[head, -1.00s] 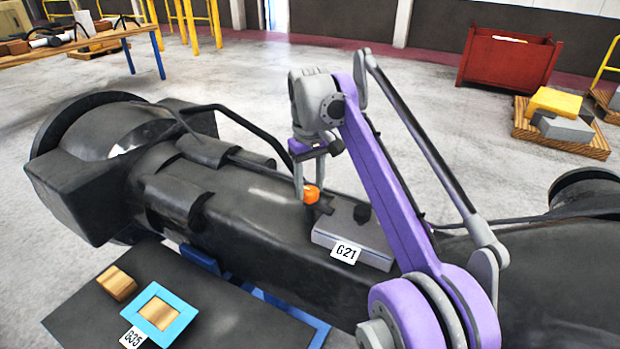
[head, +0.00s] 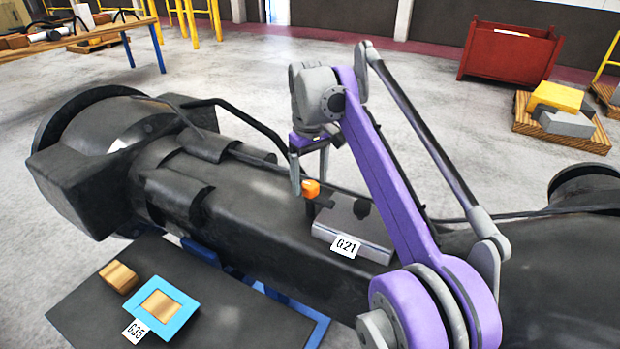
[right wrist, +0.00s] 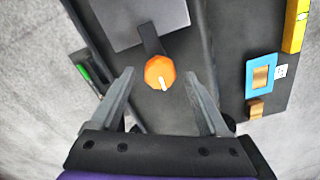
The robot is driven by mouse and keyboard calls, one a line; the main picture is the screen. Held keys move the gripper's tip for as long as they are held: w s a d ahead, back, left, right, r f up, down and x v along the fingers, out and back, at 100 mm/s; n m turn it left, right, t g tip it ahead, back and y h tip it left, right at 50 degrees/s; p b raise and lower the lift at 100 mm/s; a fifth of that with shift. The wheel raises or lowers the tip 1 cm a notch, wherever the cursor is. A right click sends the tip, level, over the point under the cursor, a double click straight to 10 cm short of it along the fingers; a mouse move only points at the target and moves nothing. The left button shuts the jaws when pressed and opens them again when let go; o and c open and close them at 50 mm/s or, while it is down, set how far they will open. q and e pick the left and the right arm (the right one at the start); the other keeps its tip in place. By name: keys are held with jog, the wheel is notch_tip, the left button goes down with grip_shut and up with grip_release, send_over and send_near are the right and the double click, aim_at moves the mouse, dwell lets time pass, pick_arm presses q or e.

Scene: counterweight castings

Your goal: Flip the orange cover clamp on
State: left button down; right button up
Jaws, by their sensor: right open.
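The orange cover clamp (head: 311,188) stands on the dark casting, beside the grey cover box labelled G21 (head: 352,232). In the right wrist view the clamp (right wrist: 160,72) is a rounded orange knob with a white mark, at the end of a dark arm by the grey box (right wrist: 140,20). My right gripper (head: 310,188) is at the clamp in the head view. In the right wrist view its two fingers (right wrist: 161,88) are spread wide, with the clamp ahead between their tips and apart from both. My left gripper is not in view.
A dark table (head: 235,310) in front holds a blue frame (head: 165,308) with a wooden block, and a loose wooden block (head: 118,277). A dark curved pipe (head: 245,118) runs over the casting behind the gripper. A red bin (head: 508,52) stands far back on the floor.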

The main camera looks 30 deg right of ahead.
aim_at(310, 184)
pick_arm(q)
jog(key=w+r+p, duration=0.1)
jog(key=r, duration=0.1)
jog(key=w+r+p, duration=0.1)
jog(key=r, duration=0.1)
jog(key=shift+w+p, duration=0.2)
jog(key=shift+p, duration=0.1)
pick_arm(e)
notch_tip(310, 184, up, 10)
jog(key=shift+r, duration=0.25)
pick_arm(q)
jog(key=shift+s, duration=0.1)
